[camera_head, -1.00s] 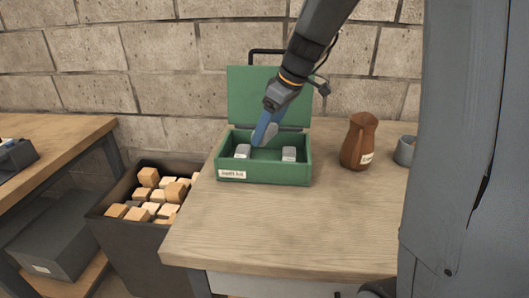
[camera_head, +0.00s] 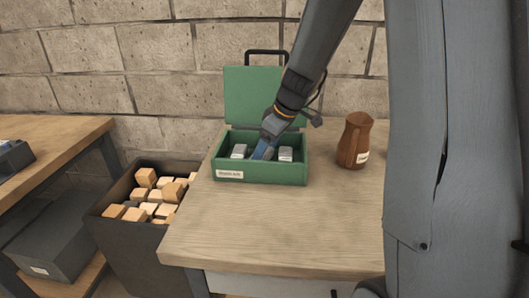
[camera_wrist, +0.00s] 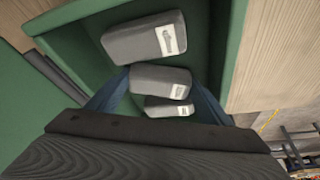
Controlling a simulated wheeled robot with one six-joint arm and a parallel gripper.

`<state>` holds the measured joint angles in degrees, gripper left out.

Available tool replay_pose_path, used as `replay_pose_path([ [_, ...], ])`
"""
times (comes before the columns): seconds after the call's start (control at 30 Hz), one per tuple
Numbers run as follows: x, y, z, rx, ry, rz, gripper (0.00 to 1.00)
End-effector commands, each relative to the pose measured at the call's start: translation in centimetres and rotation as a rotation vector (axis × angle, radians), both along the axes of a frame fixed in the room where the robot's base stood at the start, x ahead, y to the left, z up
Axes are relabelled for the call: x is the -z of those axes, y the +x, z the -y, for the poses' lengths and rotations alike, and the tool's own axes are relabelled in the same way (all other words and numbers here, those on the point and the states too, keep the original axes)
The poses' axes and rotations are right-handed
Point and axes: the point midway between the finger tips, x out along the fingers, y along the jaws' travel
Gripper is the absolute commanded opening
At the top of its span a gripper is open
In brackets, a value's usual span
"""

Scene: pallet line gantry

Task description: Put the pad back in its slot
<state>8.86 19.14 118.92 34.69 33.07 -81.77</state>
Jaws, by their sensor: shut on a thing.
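The green toolbox (camera_head: 262,174) stands open on the wooden bench, its lid (camera_head: 250,95) raised at the back. My gripper (camera_head: 263,151) reaches down into it, with blue fingers on both sides of a grey pad (camera_wrist: 160,82), shut on it. The held pad is mostly hidden by the fingers in the head view. Two more grey pads sit in the box, one on the left (camera_head: 239,151) and one on the right (camera_head: 285,154). The held pad lies between them. Whether it touches the box floor cannot be told.
A brown jug (camera_head: 354,141) stands on the bench right of the box. The bench front (camera_head: 255,225) is clear. A dark bin (camera_head: 122,232) of wooden blocks stands left of the bench. A brick wall is close behind.

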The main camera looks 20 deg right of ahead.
Motion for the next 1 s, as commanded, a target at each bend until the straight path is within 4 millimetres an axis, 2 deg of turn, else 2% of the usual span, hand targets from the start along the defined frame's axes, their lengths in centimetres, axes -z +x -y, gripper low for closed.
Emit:
replay_pose_path([
  [0.03, 0.2, 0.0, 0.0, 0.0, 0.0, 0.0, 0.75],
  [0.1, 0.1, 0.0, 0.0, 0.0, 0.0, 0.0, 0.81],
  [0.47, -0.3, 0.0, 0.0, 0.0, 0.0, 0.0, 0.81],
  [0.57, -1.3, -0.2, 0.4, 0.002, -0.001, 0.004, 0.81],
  [1.0, -9.2, -2.6, 2.7, 0.002, -0.001, 0.004, 0.81],
])
